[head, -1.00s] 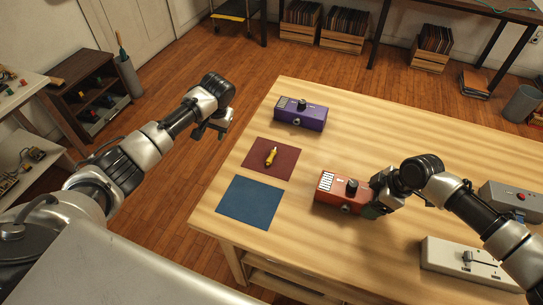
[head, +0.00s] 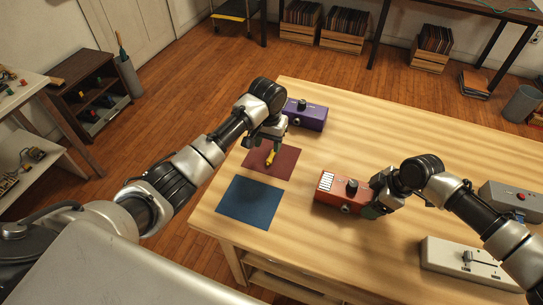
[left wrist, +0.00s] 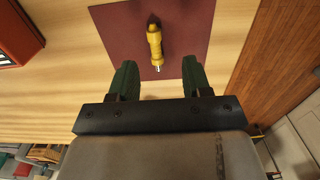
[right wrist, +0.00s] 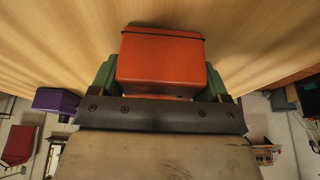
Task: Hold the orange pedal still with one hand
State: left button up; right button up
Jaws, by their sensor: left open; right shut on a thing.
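The orange pedal (head: 338,190) sits on the wooden table in the head view, with a black knob and white sliders on its top. My right gripper (head: 374,200) is shut on its right end. In the right wrist view the orange pedal (right wrist: 161,62) fills the space between the green fingers of my right gripper (right wrist: 160,80). My left gripper (head: 268,142) is open above the maroon mat. In the left wrist view a yellow screwdriver (left wrist: 155,42) lies on the mat, just beyond and between the open fingers of my left gripper (left wrist: 155,75).
The maroon mat (head: 284,172) and a blue mat (head: 249,203) lie at the table's left side. A purple pedal (head: 308,117) stands behind my left gripper. A grey box (head: 505,192) and a white box (head: 460,262) stand at the right.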

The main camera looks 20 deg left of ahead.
aim_at(270, 159)
pick_arm(q)
jog(key=f, duration=0.5)
jog(key=shift+s+d+f, duration=0.3)
jog(key=shift+d, duration=0.05)
jog(key=shift+c, duration=0.4)
grip_shut()
